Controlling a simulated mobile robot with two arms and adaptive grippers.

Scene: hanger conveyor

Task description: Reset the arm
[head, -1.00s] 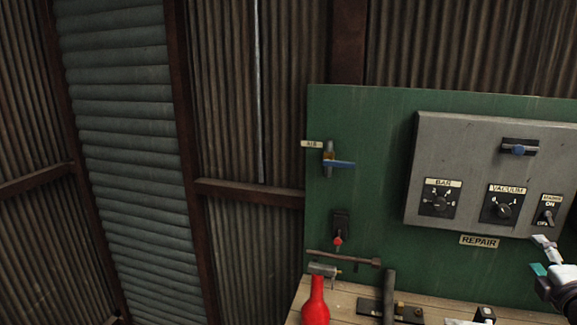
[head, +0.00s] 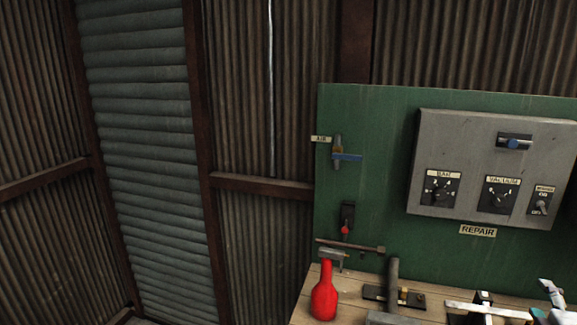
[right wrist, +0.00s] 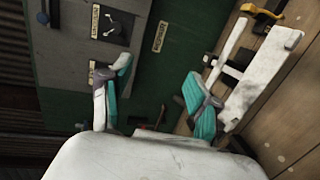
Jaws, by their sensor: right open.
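My right gripper (head: 545,303) is at the lower right corner of the head view, in front of the bench and partly cut off by the frame edge. In the right wrist view its two teal-padded fingers (right wrist: 160,95) stand wide apart with nothing between them. Behind them are the green board (right wrist: 150,75) and the bench. My left gripper is not in view.
A wooden bench (head: 306,308) stands below the green board (head: 390,215), which carries a grey control box (head: 470,190). A white object (right wrist: 262,75) lies beside the right finger in the wrist view.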

